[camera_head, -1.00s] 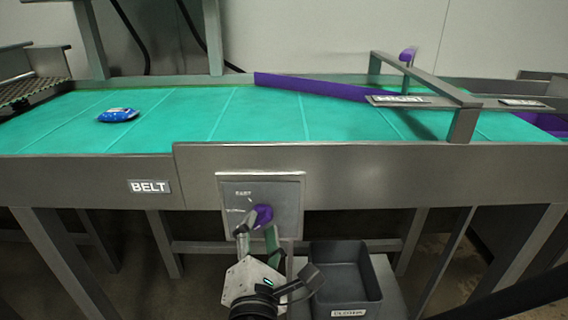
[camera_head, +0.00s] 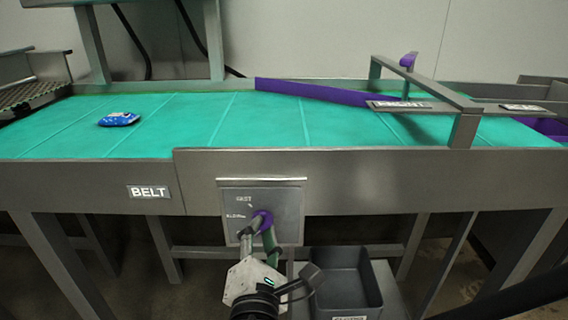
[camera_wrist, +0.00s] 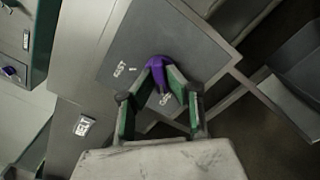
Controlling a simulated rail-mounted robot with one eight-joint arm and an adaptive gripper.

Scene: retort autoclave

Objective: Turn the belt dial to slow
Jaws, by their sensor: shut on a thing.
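The belt dial is a purple knob (camera_head: 264,217) on a grey panel (camera_head: 290,200) below the belt's front edge. The panel has small labels; the upper one seems to read FAST, and the one left of the knob is too blurred to read surely. In the wrist view the purple knob (camera_wrist: 158,66) sits between the fingers. My gripper (camera_head: 258,228) is shut on the knob from the front and below. The fingers hide part of the knob, so its pointing direction is hard to tell. In the wrist view my gripper (camera_wrist: 163,78) shows green-padded fingers touching the knob's sides.
A green conveyor belt (camera_head: 200,125) runs above the panel, with a blue packet (camera_head: 119,119) on its left part. A BELT sign (camera_head: 149,192) is left of the panel. A dark bin (camera_head: 345,280) stands below right, close to my gripper. A purple diverter bar (camera_head: 320,92) crosses the belt.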

